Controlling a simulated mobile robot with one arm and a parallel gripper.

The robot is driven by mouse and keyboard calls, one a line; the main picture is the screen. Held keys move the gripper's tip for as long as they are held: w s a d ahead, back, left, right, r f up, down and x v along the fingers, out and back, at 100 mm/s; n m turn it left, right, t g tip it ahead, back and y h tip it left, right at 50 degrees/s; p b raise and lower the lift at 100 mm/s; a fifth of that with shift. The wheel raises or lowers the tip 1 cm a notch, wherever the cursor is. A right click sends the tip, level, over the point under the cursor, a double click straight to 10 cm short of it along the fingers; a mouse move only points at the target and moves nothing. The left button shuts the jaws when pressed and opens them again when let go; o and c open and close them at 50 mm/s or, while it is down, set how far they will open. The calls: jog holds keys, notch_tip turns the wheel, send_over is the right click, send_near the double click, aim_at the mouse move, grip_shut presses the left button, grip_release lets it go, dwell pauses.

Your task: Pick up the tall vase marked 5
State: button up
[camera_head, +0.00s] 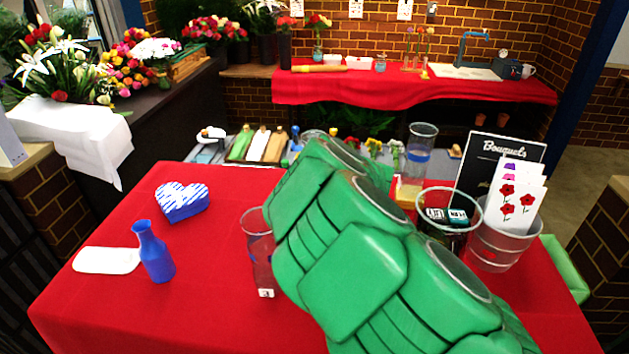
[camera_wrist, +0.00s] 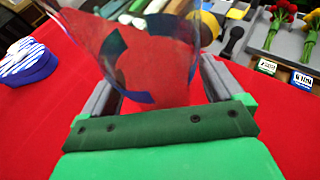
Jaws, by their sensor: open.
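A clear glass vase (camera_head: 259,250) with a dark band and a small white tag (camera_head: 266,293) near its foot stands on the red table. My green arm hides its right side, and the mark on the tag is too small to read. In the wrist view, a clear vase with blue patches (camera_wrist: 135,55) stands between the fingers of my open gripper (camera_wrist: 160,85); I cannot tell whether they touch it. It appears to be the same vase. My gripper is hidden behind my arm in the head view. Another tall glass vase (camera_head: 420,150) stands farther back.
A blue bottle vase (camera_head: 154,255), a white mat (camera_head: 105,260) and a heart-shaped box (camera_head: 181,201) are on the left of the red table (camera_head: 190,310). The front left is clear.

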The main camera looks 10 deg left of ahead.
jog(key=c, duration=1.5)
